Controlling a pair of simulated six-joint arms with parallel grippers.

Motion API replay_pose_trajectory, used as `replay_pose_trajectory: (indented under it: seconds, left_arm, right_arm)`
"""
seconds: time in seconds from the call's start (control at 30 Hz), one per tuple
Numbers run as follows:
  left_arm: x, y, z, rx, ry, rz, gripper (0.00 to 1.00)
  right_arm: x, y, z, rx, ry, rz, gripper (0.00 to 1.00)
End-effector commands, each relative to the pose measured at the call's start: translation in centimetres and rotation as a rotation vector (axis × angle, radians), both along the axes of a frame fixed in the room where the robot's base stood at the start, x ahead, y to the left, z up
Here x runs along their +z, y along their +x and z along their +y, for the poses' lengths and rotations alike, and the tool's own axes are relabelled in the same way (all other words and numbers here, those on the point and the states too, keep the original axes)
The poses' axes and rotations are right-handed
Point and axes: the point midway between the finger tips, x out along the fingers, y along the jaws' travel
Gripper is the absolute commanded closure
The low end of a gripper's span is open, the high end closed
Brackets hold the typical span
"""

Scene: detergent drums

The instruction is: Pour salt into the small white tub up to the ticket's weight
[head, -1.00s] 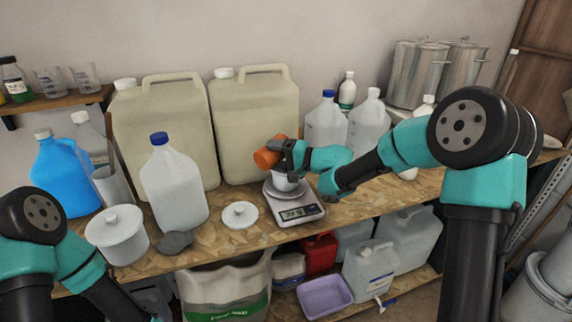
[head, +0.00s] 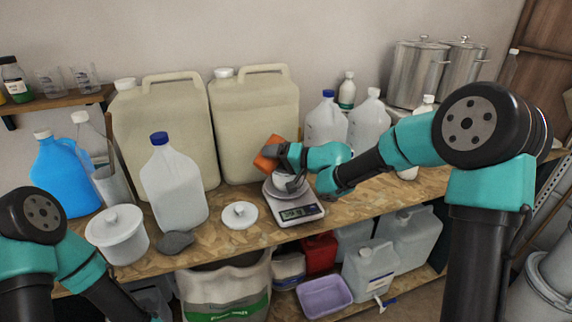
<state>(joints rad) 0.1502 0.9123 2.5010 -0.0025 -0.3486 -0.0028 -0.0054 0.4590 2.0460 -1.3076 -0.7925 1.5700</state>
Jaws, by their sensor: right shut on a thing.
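My right gripper (head: 288,156) is shut on an orange container (head: 267,158) and holds it tilted above the kitchen scale (head: 300,212). The small white tub (head: 281,185) is on the scale's round pan, directly below the gripper and partly hidden by it. The scale's display is lit, but its digits are too small to read surely. I cannot make out any salt falling. A white lid (head: 240,214) lies on the bench left of the scale. I see no ticket. My left arm is at the lower left, with its gripper out of view.
A large white lidded tub (head: 117,236), a grey stone-like lump (head: 175,242) and a clear blue-capped jug (head: 173,185) stand left of the scale. Two big beige canisters (head: 256,122) stand behind. Bench (head: 360,205) right of the scale is fairly clear.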

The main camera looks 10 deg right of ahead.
Motion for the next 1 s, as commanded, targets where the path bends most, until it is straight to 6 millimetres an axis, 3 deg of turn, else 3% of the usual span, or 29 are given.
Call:
replay_pose_trajectory:
  seconds: [0.13,0.53,1.0]
  left_arm:
    - [0.0,0.0,0.0,0.000,0.000,0.000,1.00]
    - [0.0,0.0,0.0,0.000,0.000,0.000,1.00]
    - [0.0,0.0,0.0,0.000,0.000,0.000,1.00]
  right_arm:
    - [-0.6,0.0,0.1,0.001,-0.076,-0.054,0.56]
    - [0.5,-0.1,0.2,0.001,-0.321,-0.227,0.56]
    - [-0.8,-0.9,1.4,0.002,-0.476,-0.337,0.56]
